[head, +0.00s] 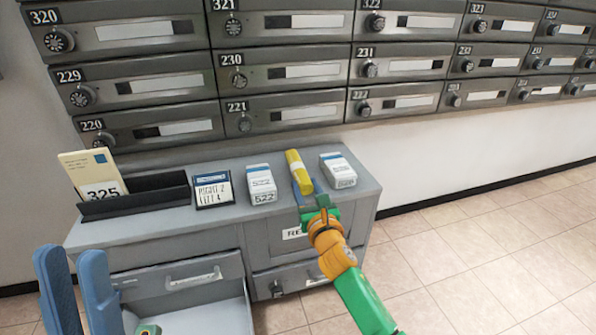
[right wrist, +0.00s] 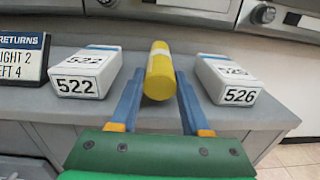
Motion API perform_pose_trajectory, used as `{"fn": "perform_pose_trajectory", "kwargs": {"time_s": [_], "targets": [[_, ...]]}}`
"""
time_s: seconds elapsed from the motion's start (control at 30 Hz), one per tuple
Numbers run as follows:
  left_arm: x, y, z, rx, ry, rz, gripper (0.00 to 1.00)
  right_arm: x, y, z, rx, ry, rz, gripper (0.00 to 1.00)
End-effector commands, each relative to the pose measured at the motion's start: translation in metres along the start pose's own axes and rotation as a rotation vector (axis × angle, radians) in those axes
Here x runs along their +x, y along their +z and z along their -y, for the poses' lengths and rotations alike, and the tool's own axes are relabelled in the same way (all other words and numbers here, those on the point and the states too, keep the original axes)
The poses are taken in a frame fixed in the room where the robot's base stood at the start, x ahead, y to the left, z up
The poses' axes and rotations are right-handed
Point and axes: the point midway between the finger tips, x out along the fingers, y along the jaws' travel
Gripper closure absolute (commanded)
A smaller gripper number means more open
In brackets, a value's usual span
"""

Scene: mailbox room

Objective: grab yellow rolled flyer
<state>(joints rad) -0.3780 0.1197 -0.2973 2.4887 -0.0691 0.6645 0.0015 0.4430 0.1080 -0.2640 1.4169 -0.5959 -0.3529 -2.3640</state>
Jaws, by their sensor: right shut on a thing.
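The yellow rolled flyer (head: 297,168) lies on top of the grey cabinet (head: 225,224), between two white mail bundles. It points away from me, with a white band near its middle. My right gripper (head: 303,188) reaches it from the front, and its blue fingers are shut on the flyer's near part. In the right wrist view the flyer (right wrist: 159,78) sits between the two fingers of the right gripper (right wrist: 159,90). My left gripper (head: 70,255) is at the lower left, its two blue fingers apart with nothing between them.
A returns sign (head: 213,190) and a dark tray (head: 140,197) holding a cream envelope (head: 88,172) stand left. An open drawer (head: 190,315) juts out below. Mailboxes (head: 290,77) line the wall behind.

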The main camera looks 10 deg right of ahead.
Motion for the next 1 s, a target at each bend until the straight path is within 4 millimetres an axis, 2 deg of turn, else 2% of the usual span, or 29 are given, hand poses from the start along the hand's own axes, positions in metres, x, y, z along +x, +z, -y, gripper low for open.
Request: {"fn": "perform_pose_trajectory", "kwargs": {"time_s": [0.4, 0.57, 0.7, 0.9, 1.0], "targets": [[0.025, -0.010, 0.002, 0.000, -0.001, 0.001, 0.73, 0.000, 0.025, 0.000, 0.000, 0.000, 0.001, 1.00], [0.030, -0.012, 0.002, -0.001, -0.001, 0.001, 0.73, -0.004, 0.027, 0.000, 0.000, 0.000, -0.002, 1.00], [0.048, -0.019, 0.003, 0.000, -0.001, 0.001, 0.73, -0.030, 0.031, 0.000, 0.001, 0.001, -0.003, 1.00], [0.059, -0.023, 0.004, -0.001, -0.001, 0.001, 0.73, -0.068, 0.027, 0.000, 0.002, 0.001, -0.002, 1.00], [0.060, -0.024, 0.004, -0.001, -0.001, 0.001, 0.73, -0.078, 0.026, 0.000, 0.001, 0.000, -0.001, 1.00]]}}
